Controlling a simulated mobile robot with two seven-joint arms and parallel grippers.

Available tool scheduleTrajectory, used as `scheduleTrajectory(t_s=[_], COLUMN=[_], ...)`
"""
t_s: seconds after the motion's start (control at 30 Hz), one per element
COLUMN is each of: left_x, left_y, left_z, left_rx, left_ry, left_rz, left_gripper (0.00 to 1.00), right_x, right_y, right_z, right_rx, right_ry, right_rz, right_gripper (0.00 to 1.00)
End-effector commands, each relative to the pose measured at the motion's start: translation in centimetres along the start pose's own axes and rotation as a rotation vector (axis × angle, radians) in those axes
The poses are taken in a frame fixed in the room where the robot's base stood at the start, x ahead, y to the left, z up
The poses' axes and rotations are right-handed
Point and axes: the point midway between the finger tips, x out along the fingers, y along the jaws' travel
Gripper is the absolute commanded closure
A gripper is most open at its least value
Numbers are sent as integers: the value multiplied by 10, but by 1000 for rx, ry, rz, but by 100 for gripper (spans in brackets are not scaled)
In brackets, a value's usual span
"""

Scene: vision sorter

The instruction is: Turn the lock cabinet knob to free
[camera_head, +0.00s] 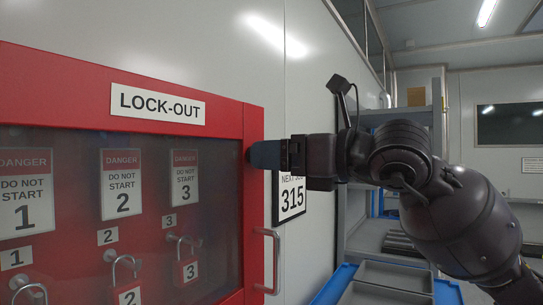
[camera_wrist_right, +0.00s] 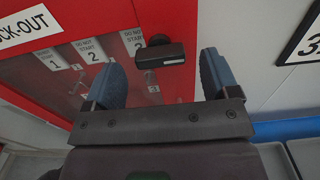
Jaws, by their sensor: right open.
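The red lock-out cabinet (camera_head: 256,205) stands at the left in the head view, with its door shut and its glass front facing me. Its black knob (camera_wrist_right: 160,54) shows in the right wrist view on the red frame, with its bar lying crosswise. In the head view my right gripper (camera_head: 265,155) covers most of the knob at the frame's upper right. In the wrist view its two blue fingers (camera_wrist_right: 161,62) are open, one to each side of the knob. I cannot tell whether they touch it. My left gripper is in neither view.
A silver door handle (camera_head: 275,262) sticks out below the gripper. Padlocks hang on hooks behind the glass. A sign with 315 (camera_head: 291,197) is on the wall. Grey trays and blue bins (camera_head: 335,284) stand at the lower right, in front of a shelf (camera_head: 400,118).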

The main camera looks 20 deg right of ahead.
Motion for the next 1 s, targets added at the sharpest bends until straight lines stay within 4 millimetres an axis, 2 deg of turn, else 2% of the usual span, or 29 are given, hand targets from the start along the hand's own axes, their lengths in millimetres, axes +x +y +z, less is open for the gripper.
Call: scheduleTrajectory(t_s=[0.2,0.5,0.83,1.0], left_x=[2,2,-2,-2], left_y=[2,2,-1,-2], left_z=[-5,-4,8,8], left_rx=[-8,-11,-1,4], left_ry=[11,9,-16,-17], left_rz=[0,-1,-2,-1], left_gripper=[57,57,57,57], right_x=[15,16,16,16], right_y=[0,0,0,0], right_z=[0,0,0,0], right_rx=[0,-1,-1,-10], right_ry=[0,0,0,1], right_rz=[1,0,0,0], right_gripper=[19,19,68,68])
